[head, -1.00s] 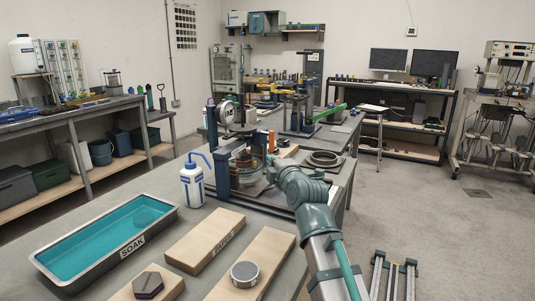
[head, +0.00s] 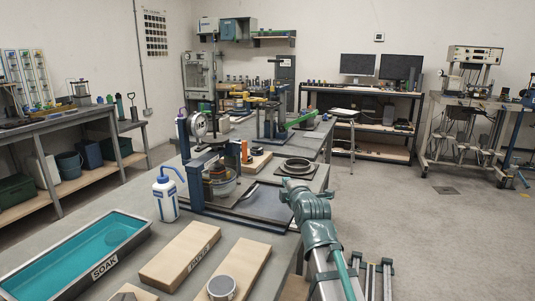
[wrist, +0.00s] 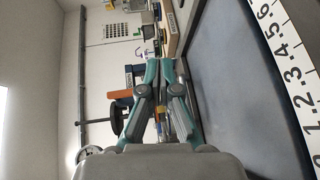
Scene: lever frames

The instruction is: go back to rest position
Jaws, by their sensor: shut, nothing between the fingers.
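My gripper (wrist: 161,68) shows in the wrist view, its two teal and grey fingers close together at the tips with nothing held between them. In the head view my arm reaches up from the bottom right, its end beside the right edge of the near bench (head: 262,245). The fingers cannot be made out in the head view. In the wrist view, which is turned sideways, a dark bench surface and a white number scale (wrist: 290,75) lie at the right.
A lever press with a dial (head: 198,125) stands on the bench left of my arm, by a ring (head: 298,166) on a plate. A wash bottle (head: 165,196), a blue SOAK tray (head: 75,256) and a wooden block (head: 180,256) are nearer. Open floor (head: 420,235) lies right.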

